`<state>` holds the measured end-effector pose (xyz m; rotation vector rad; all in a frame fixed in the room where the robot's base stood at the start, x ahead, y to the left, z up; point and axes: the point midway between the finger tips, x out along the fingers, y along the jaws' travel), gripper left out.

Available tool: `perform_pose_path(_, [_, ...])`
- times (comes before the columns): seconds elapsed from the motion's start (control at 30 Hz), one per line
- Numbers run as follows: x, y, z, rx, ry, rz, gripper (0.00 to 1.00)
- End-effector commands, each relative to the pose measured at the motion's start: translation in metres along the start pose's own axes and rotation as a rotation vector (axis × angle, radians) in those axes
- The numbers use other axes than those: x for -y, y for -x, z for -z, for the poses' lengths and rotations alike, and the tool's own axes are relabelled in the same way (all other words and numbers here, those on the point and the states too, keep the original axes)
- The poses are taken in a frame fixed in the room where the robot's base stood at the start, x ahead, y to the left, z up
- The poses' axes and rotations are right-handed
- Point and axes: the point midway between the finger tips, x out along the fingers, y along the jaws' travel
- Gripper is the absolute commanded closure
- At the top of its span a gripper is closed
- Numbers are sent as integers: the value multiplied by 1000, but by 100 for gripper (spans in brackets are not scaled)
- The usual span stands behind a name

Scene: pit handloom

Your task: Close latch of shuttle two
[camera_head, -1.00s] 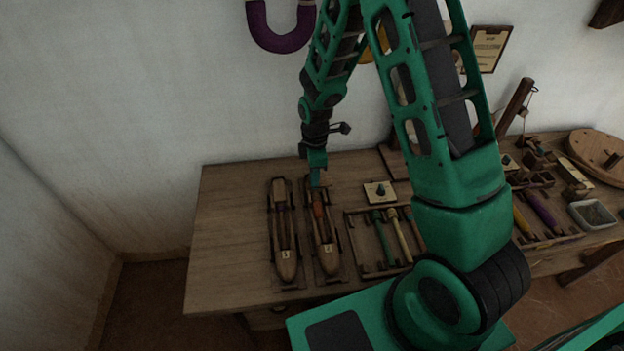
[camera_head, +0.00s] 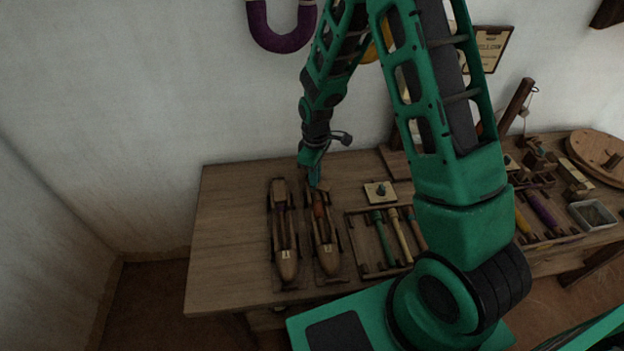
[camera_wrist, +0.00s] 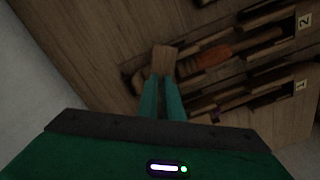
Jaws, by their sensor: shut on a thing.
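Shuttle two (camera_head: 327,258) is a dark wooden boat shape marked "2", lying lengthwise on the table. It also shows in the wrist view, with its number tag (camera_wrist: 304,20) at the upper right. A reddish-orange wound pirn (camera_wrist: 205,57) lies in its hollow. The latch (camera_wrist: 164,60), a small wooden piece, stands at the shuttle's far end. My gripper (camera_head: 315,181) is at that far end, tilted. In the wrist view its two teal fingers (camera_wrist: 162,93) are shut on the latch. The latch's lower part is hidden.
Shuttle one (camera_head: 286,264) lies parallel just left of shuttle two, close by. To the right are a small plate with a dark knob (camera_head: 380,191) and a rack with several coloured bobbins (camera_head: 383,240). The table's left end (camera_head: 225,230) is bare.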

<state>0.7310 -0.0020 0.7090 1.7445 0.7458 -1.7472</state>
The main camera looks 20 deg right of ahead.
Motion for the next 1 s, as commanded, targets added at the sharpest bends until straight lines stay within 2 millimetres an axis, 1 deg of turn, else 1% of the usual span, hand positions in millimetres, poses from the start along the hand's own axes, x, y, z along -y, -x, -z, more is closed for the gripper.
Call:
perform_pose_path(0.7, [0, 0, 0, -1, -674, 0, 100])
perform_pose_path(1.0, [-1, 0, 0, -1, -888, 1, 100])
